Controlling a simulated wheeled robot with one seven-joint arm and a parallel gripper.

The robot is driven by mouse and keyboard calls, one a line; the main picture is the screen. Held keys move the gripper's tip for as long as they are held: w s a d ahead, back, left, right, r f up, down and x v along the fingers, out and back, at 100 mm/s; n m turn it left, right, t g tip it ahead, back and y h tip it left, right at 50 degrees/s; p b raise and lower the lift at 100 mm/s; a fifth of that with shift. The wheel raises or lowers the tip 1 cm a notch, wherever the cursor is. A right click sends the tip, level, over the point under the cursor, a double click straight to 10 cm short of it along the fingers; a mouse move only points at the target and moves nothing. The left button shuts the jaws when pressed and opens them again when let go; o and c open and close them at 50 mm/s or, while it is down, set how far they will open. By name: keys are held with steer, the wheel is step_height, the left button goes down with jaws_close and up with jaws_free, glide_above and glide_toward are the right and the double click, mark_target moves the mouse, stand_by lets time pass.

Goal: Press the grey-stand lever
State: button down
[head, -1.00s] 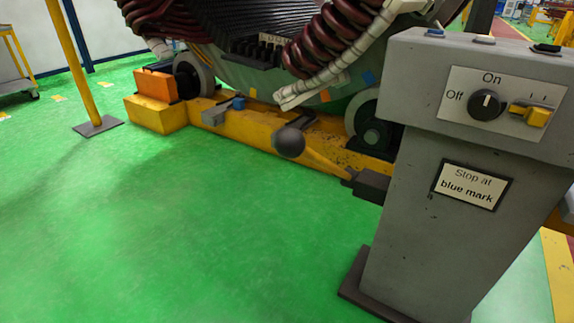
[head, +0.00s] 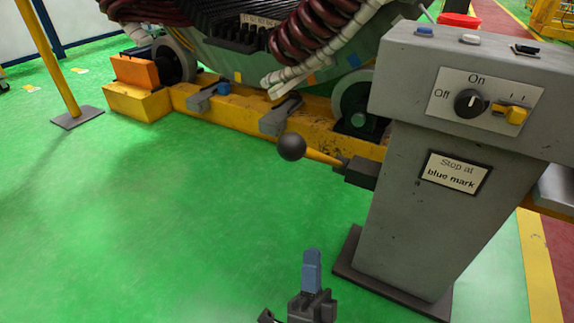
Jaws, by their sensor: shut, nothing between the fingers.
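The grey stand (head: 405,225) stands at the right of the head view on a dark base plate. Its lever has a black ball knob (head: 291,147) on a yellow shaft (head: 323,158). The shaft comes out of a dark block (head: 361,172) on the stand's left side, and the knob sits slightly higher than the block. My gripper (head: 312,254) is at the bottom edge, its blue fingertips together and pointing up in the picture. It appears empty. In the picture it is below the knob, with a clear gap between them. The rest of my gripper is cut off by the frame.
The stand's panel has a black Off/On knob (head: 469,103), a yellow switch (head: 511,113) and a "Stop at blue mark" sign (head: 454,173). Behind the lever is a yellow frame (head: 235,115) with rollers under the large stator (head: 245,65).

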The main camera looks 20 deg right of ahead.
steer(key=w+a+m+h, duration=0.1)
steer(key=w+a+r+m+g+h, duration=0.1)
steer(key=m+h, duration=0.1)
steer(key=w+a+m+g+h, duration=0.1)
steer(key=shift+w+a+r+m+p, duration=0.1)
steer(key=shift+w+r+m+p, duration=0.1)
steer(key=shift+r+m+p, duration=0.15)
steer(key=shift+r, duration=0.1)
steer(key=x, duration=1.4)
steer(key=shift+s+r, duration=0.1)
